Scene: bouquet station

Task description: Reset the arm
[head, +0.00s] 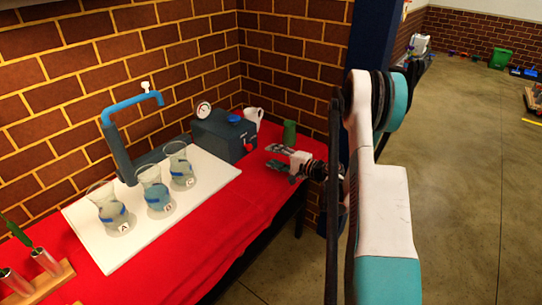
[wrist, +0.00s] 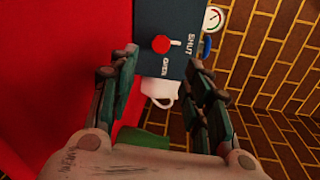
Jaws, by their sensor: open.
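My gripper (head: 279,157) is above the right end of the red-covered table (head: 205,242) in the head view. In the wrist view my gripper (wrist: 163,95) shows its two dark fingers spread apart with nothing between them. Ahead of the fingers is a dark blue-grey box (head: 225,135) with a gauge and a red knob (wrist: 161,44) marked SHUT and OPEN. The fingers look apart from the knob. A white mug (wrist: 159,90) shows between the fingers, beyond them.
Beakers (head: 158,193) with lettered tags stand on a white board (head: 92,237). A blue tap (head: 132,104) rises behind them. A green cylinder (head: 289,133) stands near the gripper. A wooden rack (head: 45,283) holds tubes at front left. A brick wall (head: 150,55) closes the back; open floor (head: 465,170) lies right.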

